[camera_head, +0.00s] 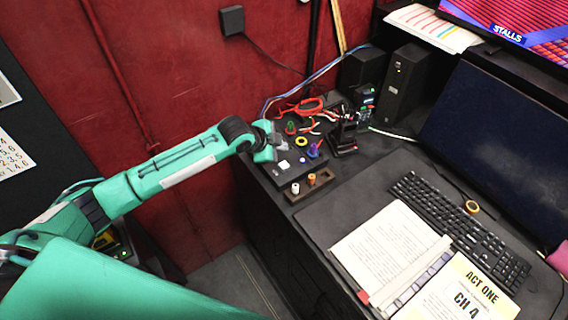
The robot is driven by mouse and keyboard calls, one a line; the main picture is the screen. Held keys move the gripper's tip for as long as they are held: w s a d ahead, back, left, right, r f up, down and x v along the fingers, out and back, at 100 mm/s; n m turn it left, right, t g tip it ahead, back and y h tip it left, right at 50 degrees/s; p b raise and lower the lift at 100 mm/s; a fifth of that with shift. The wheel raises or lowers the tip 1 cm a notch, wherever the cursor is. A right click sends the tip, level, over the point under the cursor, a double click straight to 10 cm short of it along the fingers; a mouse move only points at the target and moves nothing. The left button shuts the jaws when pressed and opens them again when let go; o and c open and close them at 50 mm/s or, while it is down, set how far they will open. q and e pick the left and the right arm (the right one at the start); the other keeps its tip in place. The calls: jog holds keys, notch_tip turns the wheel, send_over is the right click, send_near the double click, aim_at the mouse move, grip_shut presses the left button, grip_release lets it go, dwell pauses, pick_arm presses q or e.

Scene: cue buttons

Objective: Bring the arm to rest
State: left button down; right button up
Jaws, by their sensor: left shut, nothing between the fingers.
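My left arm comes in from the left and reaches to the desk's left end. Its gripper (277,147) is shut and empty, at the left side of a dark button box (297,167). The box carries a green button (290,128), a yellow ring-shaped one (302,141), a blue one (314,150) and a white square one (284,165). The gripper hides part of the box's left side, and I cannot tell whether it touches it. My right gripper is not in view.
A small tray (322,186) with white and orange pegs stands before the box. Red-handled pliers (300,108), cables and black speakers (405,82) lie behind. An open script (382,245), keyboard (450,225) and monitor (500,150) fill the right. A red wall stands behind my arm.

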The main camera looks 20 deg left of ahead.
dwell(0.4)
